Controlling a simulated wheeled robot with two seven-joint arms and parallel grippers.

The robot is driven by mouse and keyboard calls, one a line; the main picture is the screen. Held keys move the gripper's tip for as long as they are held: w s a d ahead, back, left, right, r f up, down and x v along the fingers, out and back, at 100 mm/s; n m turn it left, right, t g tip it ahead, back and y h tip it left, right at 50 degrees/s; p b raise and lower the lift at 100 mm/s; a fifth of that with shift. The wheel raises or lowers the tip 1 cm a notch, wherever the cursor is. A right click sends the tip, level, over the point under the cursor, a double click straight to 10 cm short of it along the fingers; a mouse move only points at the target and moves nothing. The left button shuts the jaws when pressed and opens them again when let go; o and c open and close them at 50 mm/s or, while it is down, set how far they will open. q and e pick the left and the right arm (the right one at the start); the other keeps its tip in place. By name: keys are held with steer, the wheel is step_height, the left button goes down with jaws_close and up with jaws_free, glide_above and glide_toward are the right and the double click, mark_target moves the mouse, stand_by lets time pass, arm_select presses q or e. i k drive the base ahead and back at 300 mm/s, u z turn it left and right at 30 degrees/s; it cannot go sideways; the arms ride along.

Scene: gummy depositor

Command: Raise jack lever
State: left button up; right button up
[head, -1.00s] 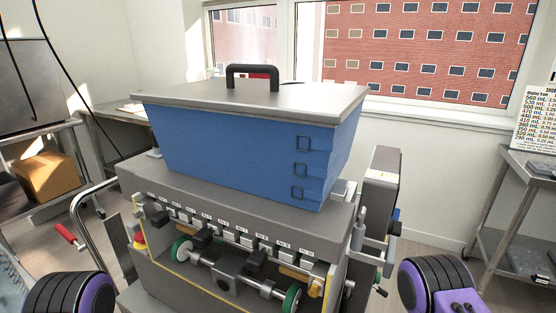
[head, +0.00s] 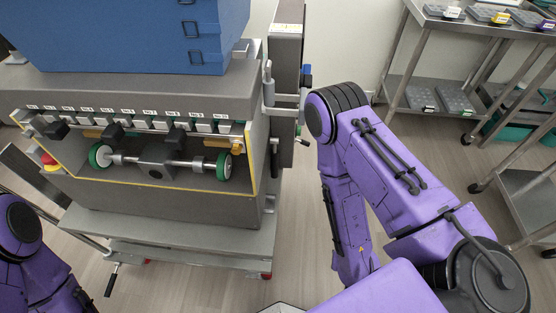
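The gummy depositor (head: 160,205) stands on a low grey wheeled base (head: 200,247) at the left and middle of the head view. A thin crank-like lever with a black grip (head: 111,284) hangs down at the base's front left. Another small lever with a dark end (head: 302,141) sticks out at the machine's right side, close to my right arm. I cannot tell which of these is the jack lever. My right arm bends beside the machine's right side and its gripper is not visible. Part of my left arm shows at the lower left, without its gripper.
A blue hopper (head: 120,35) sits on top of the machine. Open floor (head: 190,290) lies in front of the base.

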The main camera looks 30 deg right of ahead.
mark_target(273, 141)
steer(key=k, duration=1.3)
steer(key=z, duration=0.55)
steer(key=i, duration=1.4)
steer(key=u, duration=0.65)
